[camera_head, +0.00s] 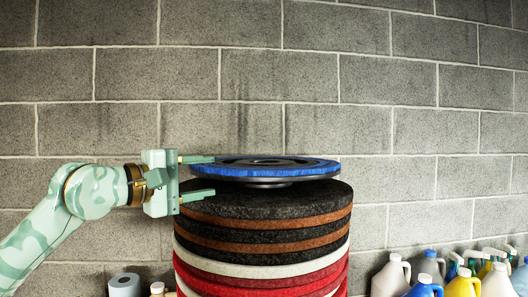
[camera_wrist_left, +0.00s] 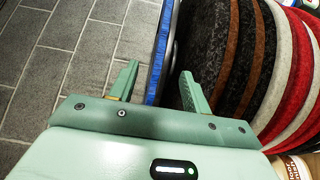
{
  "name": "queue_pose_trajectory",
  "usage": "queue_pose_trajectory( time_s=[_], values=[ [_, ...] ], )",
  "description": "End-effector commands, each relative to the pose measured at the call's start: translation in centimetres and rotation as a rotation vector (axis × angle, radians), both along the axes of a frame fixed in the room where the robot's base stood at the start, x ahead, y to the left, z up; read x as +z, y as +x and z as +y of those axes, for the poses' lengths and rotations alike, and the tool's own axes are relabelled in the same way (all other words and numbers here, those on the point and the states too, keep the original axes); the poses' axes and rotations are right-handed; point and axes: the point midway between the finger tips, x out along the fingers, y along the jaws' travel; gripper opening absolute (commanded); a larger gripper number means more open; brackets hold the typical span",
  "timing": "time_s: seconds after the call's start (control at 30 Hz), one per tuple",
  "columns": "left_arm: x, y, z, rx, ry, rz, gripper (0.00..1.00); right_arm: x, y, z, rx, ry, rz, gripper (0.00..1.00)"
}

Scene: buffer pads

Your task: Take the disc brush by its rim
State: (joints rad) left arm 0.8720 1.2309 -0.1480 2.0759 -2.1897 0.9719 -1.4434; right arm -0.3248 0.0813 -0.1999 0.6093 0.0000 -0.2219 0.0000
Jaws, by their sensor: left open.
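The disc brush (camera_head: 316,170) is a flat dark disc with a blue rim and a smaller dark hub underneath. It lies level on top of a stack of round pads. My left gripper (camera_head: 212,177) is at the brush's left side with its fingers open, one above the other. The upper finger is level with the top of the rim, and the lower finger is below it. In the left wrist view, the blue rim (camera_wrist_left: 161,62) passes between the two open fingers (camera_wrist_left: 158,70), with gaps visible beside it. My right gripper is not in view.
The stack of black, brown, white and red pads (camera_head: 262,240) stands right under the brush, close to the lower finger. Several bottles (camera_head: 392,275) stand at the lower right. A grey-blue roll (camera_head: 125,285) is at the lower left. A block wall (camera_head: 300,80) is behind.

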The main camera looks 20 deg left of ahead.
Motion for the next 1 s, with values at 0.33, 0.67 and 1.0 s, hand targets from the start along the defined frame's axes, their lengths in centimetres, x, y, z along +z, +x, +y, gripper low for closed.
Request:
queue_pose_trajectory(
  time_s=[0.33, 0.67, 1.0],
  values=[
    [-0.1, 3.7, -1.5, -0.003, -0.003, 0.003, 0.48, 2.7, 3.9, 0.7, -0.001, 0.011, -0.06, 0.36],
    [-0.7, 7.4, -2.9, -0.001, 0.0, -0.001, 0.48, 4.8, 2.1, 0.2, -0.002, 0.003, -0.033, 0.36],
    [-0.8, 7.4, -2.9, 0.0, 0.0, 0.0, 0.04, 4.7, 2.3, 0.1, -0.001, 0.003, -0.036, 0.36]
  ],
)
